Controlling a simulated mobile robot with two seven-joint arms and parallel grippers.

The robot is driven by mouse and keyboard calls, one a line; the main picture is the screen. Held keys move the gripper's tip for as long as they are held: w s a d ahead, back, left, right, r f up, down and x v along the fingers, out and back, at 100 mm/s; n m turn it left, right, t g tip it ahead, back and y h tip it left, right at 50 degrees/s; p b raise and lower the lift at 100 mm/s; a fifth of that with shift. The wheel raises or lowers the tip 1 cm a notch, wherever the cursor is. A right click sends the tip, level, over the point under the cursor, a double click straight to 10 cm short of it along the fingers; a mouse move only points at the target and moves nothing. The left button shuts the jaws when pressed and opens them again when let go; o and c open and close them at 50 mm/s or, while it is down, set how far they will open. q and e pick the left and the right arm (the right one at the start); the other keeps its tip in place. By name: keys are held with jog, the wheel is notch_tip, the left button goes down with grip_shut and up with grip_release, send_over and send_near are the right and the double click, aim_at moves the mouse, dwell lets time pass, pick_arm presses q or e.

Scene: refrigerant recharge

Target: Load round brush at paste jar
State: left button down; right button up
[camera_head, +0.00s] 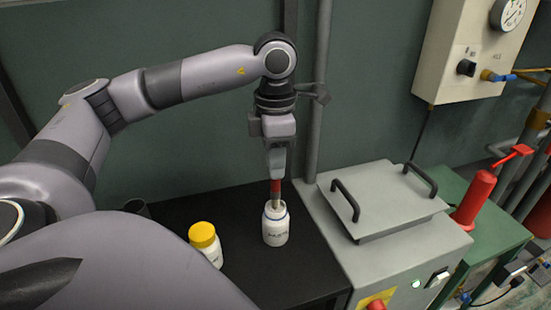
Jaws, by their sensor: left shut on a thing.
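The paste jar (276,226), white with a dark label and an open top, stands on the black table. My left gripper (276,172) points straight down above it and is shut on the round brush (276,188). The brush shows a red handle and a pale lower part that reaches the jar mouth. The brush is upright, and its tip is hidden inside or behind the jar rim. My right gripper is not in view.
A white bottle with a yellow cap (203,236) stands left of the jar. A dark cup (136,208) stands further left. A grey cabinet with a two-handled lid (385,198) adjoins the table on the right. A red cylinder (474,197) stands beyond it.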

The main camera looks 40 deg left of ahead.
pick_arm(q)
jog(key=shift+f+b, duration=0.5)
jog(key=shift+f, duration=0.05)
dwell(1.6)
jog(key=shift+r+p, duration=2.7)
jog(key=shift+r, duration=0.85)
jog(key=shift+d+f, duration=0.1)
